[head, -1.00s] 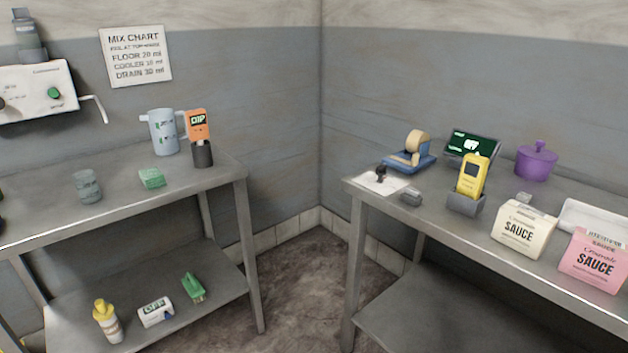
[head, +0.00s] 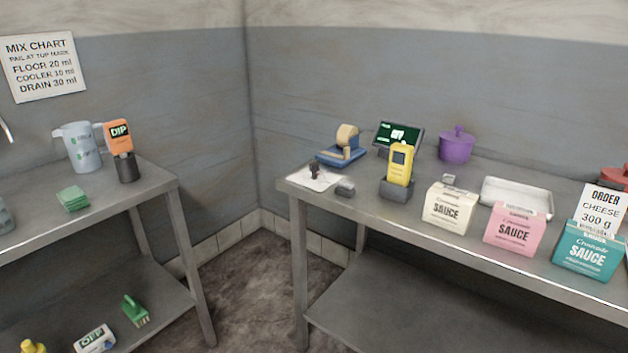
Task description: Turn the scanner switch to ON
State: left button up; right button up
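A yellow handheld device (head: 400,163) with a small dark screen stands upright in a dark grey cradle (head: 397,190) on the right table; it looks like a scanner, but I cannot make out a switch on it. A small white box (head: 95,339) on the left table's lower shelf bears dark lettering that seems to read OFF; I cannot tell whether it belongs to a scanner. Neither of my grippers is in view.
The right table (head: 330,202) holds a tape dispenser (head: 342,146), a screen (head: 398,137), a purple pot (head: 457,145), a white tray (head: 518,198) and sauce cartons (head: 450,207). An orange DIP device (head: 119,135) stands on the left table. Floor (head: 255,285) shows between the tables.

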aim_at(314, 167)
jog(key=i+j+z, duration=0.1)
jog(key=i+j, duration=0.15)
jog(key=i+j+z, duration=0.15)
jog(key=j, duration=0.25)
jog(key=i+j+z, duration=0.1)
jog(key=i+j, duration=0.15)
jog(key=i+j+z, duration=0.1)
jog(key=j, duration=0.35)
jog(key=i, duration=0.1)
